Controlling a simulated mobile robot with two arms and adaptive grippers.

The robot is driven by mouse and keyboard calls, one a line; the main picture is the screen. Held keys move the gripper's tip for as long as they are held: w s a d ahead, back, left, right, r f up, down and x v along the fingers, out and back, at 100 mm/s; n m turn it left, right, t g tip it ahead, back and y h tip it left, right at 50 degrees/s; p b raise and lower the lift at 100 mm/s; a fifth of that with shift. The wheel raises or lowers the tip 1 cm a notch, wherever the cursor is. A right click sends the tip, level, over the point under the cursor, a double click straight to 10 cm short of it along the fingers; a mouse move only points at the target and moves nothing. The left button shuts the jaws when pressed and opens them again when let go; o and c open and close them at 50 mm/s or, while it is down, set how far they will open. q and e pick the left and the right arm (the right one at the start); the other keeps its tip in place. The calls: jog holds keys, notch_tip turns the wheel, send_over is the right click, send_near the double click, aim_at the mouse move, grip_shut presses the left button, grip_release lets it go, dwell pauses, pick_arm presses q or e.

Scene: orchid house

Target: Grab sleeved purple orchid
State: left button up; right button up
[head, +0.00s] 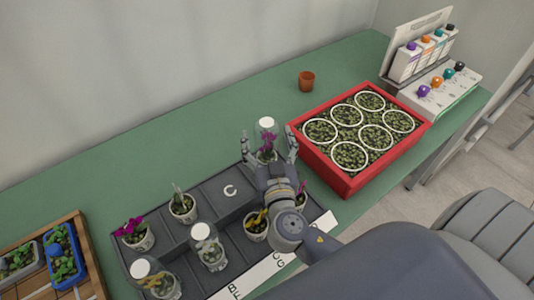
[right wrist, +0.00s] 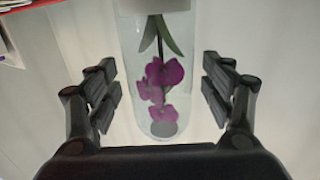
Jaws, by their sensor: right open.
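The sleeved purple orchid (head: 267,139) stands upright in a clear sleeve with a pale top, at the far right part of the grey tray (head: 233,206). My right gripper (head: 268,146) is open, with one finger on each side of the sleeve. In the right wrist view the orchid (right wrist: 164,78) appears upside down, its purple blooms inside the clear sleeve and its white pot at the top edge. The right gripper's fingers (right wrist: 160,88) show gaps to the sleeve on both sides. My left gripper is not in view.
An unsleeved purple orchid (head: 130,228) and a sleeved white one (head: 208,246) stand on the tray. A red crate (head: 350,184) is close to the right. A small terracotta pot (head: 306,81) stands behind. The green table (head: 180,140) is clear at the back left.

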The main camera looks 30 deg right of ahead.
jog(key=shift+w, duration=0.3)
jog(key=shift+s, duration=0.1)
jog(key=c, duration=1.6)
jog(key=shift+r, duration=0.1)
